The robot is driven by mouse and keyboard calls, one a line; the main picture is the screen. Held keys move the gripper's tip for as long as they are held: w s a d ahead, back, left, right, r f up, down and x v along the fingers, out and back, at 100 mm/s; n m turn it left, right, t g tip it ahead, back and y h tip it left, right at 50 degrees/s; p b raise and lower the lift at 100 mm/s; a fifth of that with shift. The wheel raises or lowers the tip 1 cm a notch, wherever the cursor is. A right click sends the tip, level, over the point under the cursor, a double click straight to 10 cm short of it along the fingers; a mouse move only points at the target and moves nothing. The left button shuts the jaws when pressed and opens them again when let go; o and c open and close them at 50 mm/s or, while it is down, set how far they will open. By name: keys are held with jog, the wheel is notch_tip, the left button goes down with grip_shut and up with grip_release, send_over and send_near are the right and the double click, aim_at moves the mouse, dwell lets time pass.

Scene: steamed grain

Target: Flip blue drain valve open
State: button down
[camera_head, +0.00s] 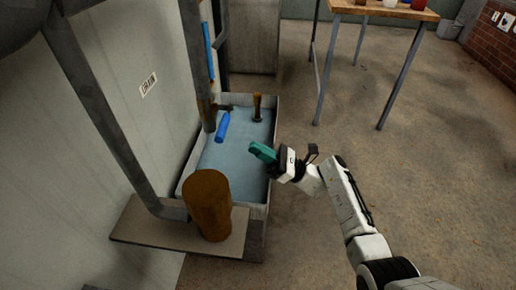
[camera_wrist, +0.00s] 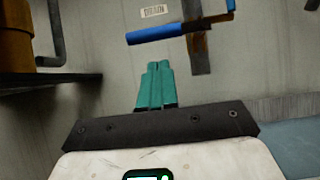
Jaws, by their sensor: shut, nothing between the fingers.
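A blue valve handle (camera_head: 222,126) sticks out from the lower end of a rusty vertical pipe (camera_head: 197,70), above a water-filled basin. In the wrist view a blue handle (camera_wrist: 155,34) lies nearly level across the upper middle, beyond my fingertips, its right end at the pipe (camera_wrist: 195,45). My gripper (camera_head: 262,151) has teal fingers, which are shut and empty. It is over the basin's right side, to the right of the handle and apart from it in the head view. The shut fingers also show in the wrist view (camera_wrist: 153,66).
The basin (camera_head: 268,185) stands along the wall. A brown cylinder (camera_head: 209,205) is on a ledge in front. A DRAIN label (camera_head: 148,84) is on the wall. Another blue part (camera_head: 208,50) is higher up. A table (camera_head: 400,12) stands at the back right; floor between is clear.

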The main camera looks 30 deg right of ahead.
jog(key=x, duration=0.7)
jog(key=shift+a, duration=0.15)
jog(key=shift+r, duration=0.25)
jog(key=shift+r+m+t+p, duration=0.15)
jog(key=shift+m+t+p, duration=0.15)
jog(key=shift+m+p, duration=0.4)
jog(key=shift+a+r+m+t+h+p, duration=0.1)
jog(key=shift+r+m+t+h+p, duration=0.15)
jog(key=shift+m+t+h+p, duration=0.4)
jog(key=w+d+r+m+t+h+p, duration=0.1)
jog(key=r+m+h+p, duration=0.9)
jog(key=m+p, duration=1)
jog(key=w+d+h+p, duration=0.1)
jog(key=w+p, duration=0.1)
jog(key=p, duration=0.9)
jog(key=shift+w+d+t+h, duration=0.25)
jog(key=shift+t+h, duration=0.1)
jog(key=shift+w+d+r, duration=0.1)
jog(key=shift+r, duration=0.15)
